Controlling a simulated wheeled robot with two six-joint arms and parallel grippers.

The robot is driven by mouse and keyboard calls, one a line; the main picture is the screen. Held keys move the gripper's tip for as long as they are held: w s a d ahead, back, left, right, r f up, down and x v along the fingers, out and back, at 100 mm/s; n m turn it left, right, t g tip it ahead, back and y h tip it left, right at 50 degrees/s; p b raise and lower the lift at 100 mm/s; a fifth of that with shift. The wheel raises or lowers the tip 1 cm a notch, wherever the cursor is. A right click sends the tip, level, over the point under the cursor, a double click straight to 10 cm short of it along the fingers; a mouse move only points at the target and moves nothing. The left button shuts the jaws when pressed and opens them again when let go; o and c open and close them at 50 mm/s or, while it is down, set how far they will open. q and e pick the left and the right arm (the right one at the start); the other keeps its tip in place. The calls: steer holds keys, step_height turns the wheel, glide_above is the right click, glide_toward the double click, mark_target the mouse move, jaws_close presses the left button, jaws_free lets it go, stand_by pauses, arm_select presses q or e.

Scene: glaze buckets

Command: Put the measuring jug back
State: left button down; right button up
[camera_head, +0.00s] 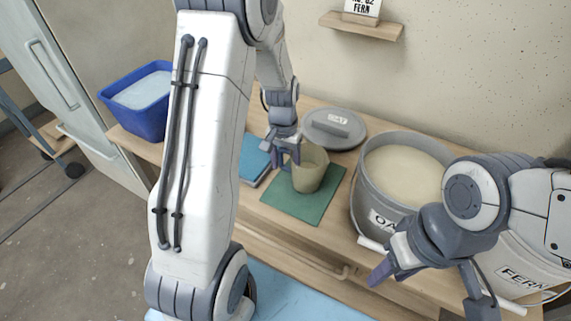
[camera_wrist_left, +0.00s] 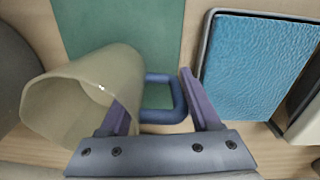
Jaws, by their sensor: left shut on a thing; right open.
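The measuring jug (camera_head: 311,168) is beige with a blue handle. In the head view it appears upright at the green mat (camera_head: 298,208); I cannot tell whether its base touches. My left gripper (camera_head: 288,157) is at the jug's far left side, shut on its handle. In the left wrist view the jug (camera_wrist_left: 75,95) is at the left, and the handle (camera_wrist_left: 180,100) lies between the fingers of my left gripper (camera_wrist_left: 160,110). The green mat (camera_wrist_left: 125,30) shows behind. My right gripper (camera_head: 425,288) is open and empty, in front of the large grey bucket.
The large bucket (camera_head: 362,205) of pale glaze stands right of the mat, with another bucket labelled FERN (camera_head: 520,275) beyond my right arm. A grey lid (camera_head: 334,128) lies behind the jug. A blue textured thing (camera_wrist_left: 258,65) lies beside the mat. A blue tub (camera_head: 135,115) stands left.

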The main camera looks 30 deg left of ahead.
arm_select(q)
steer(key=shift+c, duration=0.5)
jaws_free()
step_height(320, 180, up, 12)
steer(key=f+p, duration=0.1)
steer(key=p, duration=0.1)
steer(key=s+d+r+m, duration=0.4)
steer(key=s+d, duration=0.5)
steer(key=d, duration=0.5)
steer(key=s+d+m, duration=0.2)
steer(key=s+d, duration=0.1)
steer(key=s, duration=0.4)
steer(key=s+d+m, duration=0.2)
steer(key=s+d, duration=0.1)
steer(key=s, duration=0.4)
steer(key=shift+s+r+h, duration=0.2)
steer(key=shift+h, duration=0.1)
